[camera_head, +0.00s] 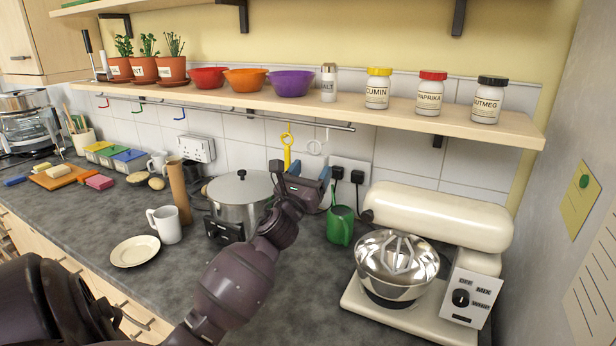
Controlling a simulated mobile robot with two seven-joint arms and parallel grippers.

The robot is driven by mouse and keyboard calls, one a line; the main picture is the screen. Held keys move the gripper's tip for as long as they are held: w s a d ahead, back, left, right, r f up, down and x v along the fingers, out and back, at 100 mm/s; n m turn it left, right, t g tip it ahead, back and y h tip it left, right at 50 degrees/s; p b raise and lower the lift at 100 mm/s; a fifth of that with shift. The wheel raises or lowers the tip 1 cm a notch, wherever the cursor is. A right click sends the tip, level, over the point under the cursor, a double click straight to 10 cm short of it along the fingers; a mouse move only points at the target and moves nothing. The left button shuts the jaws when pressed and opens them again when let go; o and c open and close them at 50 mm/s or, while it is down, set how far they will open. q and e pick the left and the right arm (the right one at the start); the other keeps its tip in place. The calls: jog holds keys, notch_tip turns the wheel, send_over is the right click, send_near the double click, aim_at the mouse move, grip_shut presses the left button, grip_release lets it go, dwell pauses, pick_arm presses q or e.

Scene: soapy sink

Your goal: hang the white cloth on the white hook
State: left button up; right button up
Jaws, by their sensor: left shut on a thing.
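The white hook (315,147) hangs from the rail under the shelf, just right of the yellow hook (287,137), and is hard to make out against the white tiles. My left gripper (311,172) is raised in front of the tiled wall, a little below the white hook, between the steel pot and the green mug. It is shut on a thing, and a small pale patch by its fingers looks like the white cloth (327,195). Most of the cloth is hidden behind the gripper. It is apart from the hook, as far as I can see. My right gripper is out of view.
The rail (225,111) runs below the shelf (450,122), which holds jars, bowls and plants. A steel pot (240,190) stands left of my gripper; a green mug (340,226) and a mixer (440,217) stand to the right. Sockets (350,170) are close behind.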

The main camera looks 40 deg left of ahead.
pick_arm(q)
jog(key=w+a+f+b, duration=0.1)
jog(key=w+b, duration=0.2)
jog(key=w, duration=0.2)
jog(key=shift+w+a+f, duration=0.15)
jog(key=shift+w+a, duration=0.25)
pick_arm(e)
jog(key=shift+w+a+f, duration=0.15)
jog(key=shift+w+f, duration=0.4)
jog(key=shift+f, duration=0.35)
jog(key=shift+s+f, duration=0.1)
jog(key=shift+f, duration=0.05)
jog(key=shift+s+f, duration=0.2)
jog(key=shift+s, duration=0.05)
pick_arm(q)
jog(key=o, duration=1.3)
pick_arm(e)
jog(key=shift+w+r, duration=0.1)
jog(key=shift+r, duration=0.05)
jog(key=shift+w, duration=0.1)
